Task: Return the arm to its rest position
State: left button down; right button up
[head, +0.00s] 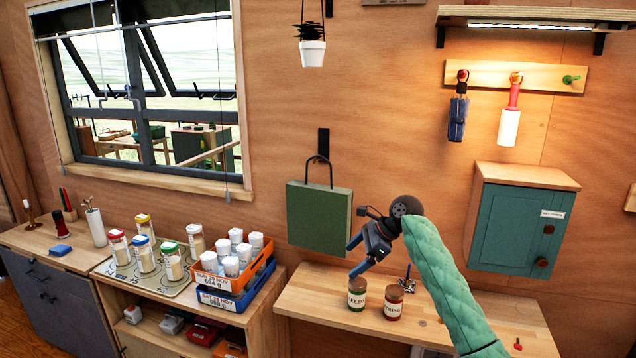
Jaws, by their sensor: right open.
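My right arm (440,275), in a green quilted sleeve, reaches up from the lower right in the head view. My right gripper (352,257) is open with blue fingers pointing down and left. It appears empty, in front of the green board on the wall and above the left part of the wooden table. Two labelled jars, one with a green label (357,295) and one with a red label (393,303), stand on the table below it. My left gripper is not in view.
The wooden table (470,312) has bare room right of the jars. A green board (318,218) hangs behind the gripper. A teal cabinet (510,225) is on the wall at right. Orange and blue crates (232,300) of white-lidded containers stand on the left counter.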

jog(key=s+d+f+n+t+h, duration=0.1)
jog(key=s+f+n+h, duration=0.2)
jog(key=s+f+n, duration=1.4)
jog(key=s+d+f+n+h, duration=0.1)
jog(key=s+d+f+h, duration=0.2)
jog(key=s, duration=0.9)
jog(key=s+d+f+t, duration=0.1)
jog(key=s+d+f, duration=0.35)
jog(key=s, duration=0.75)
jog(key=s+d+f+n+h, duration=0.1)
jog(key=s+d+f+h, duration=0.2)
jog(key=s, duration=1)
notch_tip(320, 180, down, 30)
jog(key=w+a+g+y+b, duration=0.1)
jog(key=w+a+y, duration=0.1)
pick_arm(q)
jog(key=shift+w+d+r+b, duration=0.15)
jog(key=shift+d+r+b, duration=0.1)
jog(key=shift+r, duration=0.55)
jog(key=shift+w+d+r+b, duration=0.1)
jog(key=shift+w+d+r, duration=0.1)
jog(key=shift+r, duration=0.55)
pick_arm(e)
jog(key=s+f, duration=0.4)
jog(key=f, duration=0.6)
jog(key=s+f, duration=0.3)
jog(key=f, duration=0.8)
jog(key=shift+s+a+n+g, duration=0.15)
jog(key=shift+s+n+g, duration=0.15)
jog(key=shift+s+g, duration=0.1)
